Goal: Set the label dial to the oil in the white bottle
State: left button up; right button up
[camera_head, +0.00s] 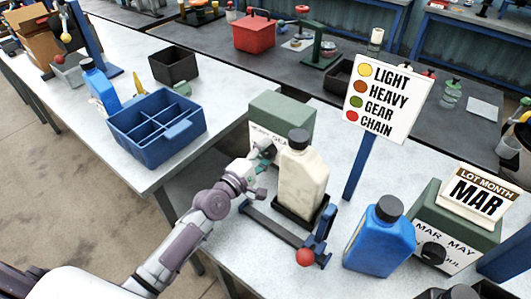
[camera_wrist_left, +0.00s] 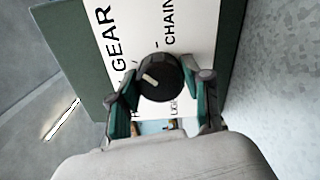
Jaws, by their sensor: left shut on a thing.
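The white bottle (camera_head: 302,180), cream with a dark cap, stands upright in a dark holder. Behind it is the green label box (camera_head: 282,112), whose white face is partly hidden by the bottle and my left gripper (camera_head: 262,155). In the left wrist view the black label dial (camera_wrist_left: 165,80) sits between the fingers of my left gripper (camera_wrist_left: 164,103), which is shut on it. Its pale pointer mark faces left, between GEAR and a mostly hidden word starting with H. CHAIN and a partly hidden word starting with L also show. The oil inside the bottle cannot be told.
A sign (camera_head: 385,100) lists LIGHT yellow, HEAVY orange-brown, GEAR green, CHAIN red. A blue bottle (camera_head: 380,237) and a lot month box (camera_head: 450,238) with a MAR card (camera_head: 477,194) stand at right. A red-knobbed lever (camera_head: 305,257) is near the white bottle.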

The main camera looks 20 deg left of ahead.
pick_arm(q)
jog(key=m, duration=0.3)
jog(key=shift+m, duration=0.4)
jog(key=shift+f+m+p, duration=0.1)
jog(key=shift+m+p, duration=0.2)
jog(key=shift+m, duration=1.5)
jog(key=o, duration=1.2)
jog(key=shift+c, duration=0.2)
